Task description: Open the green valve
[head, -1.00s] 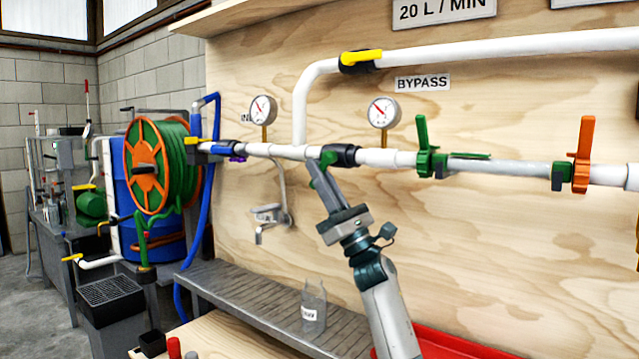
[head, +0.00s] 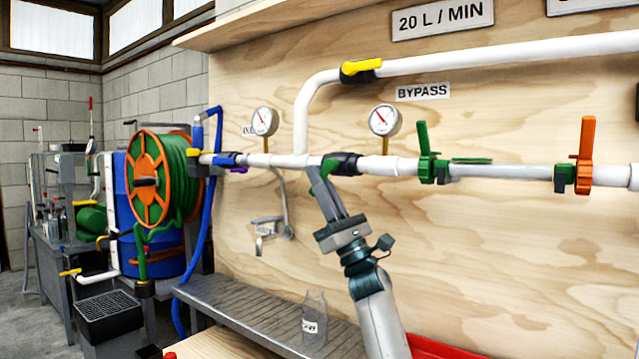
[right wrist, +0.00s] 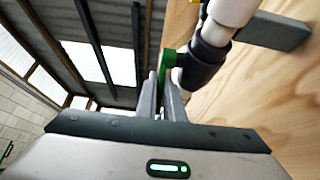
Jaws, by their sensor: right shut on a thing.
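The green valve has a black body (head: 345,163) on the white horizontal pipe, below the bypass branch. Its green handle (head: 329,166) is mostly hidden by my right gripper (head: 316,172) in the head view. My right gripper reaches up from below and is shut on the handle. The right wrist view shows the green handle (right wrist: 167,61) at the fingertips, beside the black valve body (right wrist: 199,66). The handle's exact angle is hard to tell. My left gripper is not in view.
A yellow-handled valve (head: 361,67) sits on the bypass pipe above. Gauges (head: 385,120) stand above the pipe. A bottle (head: 315,318) stands on the grey grated shelf (head: 235,302) below.

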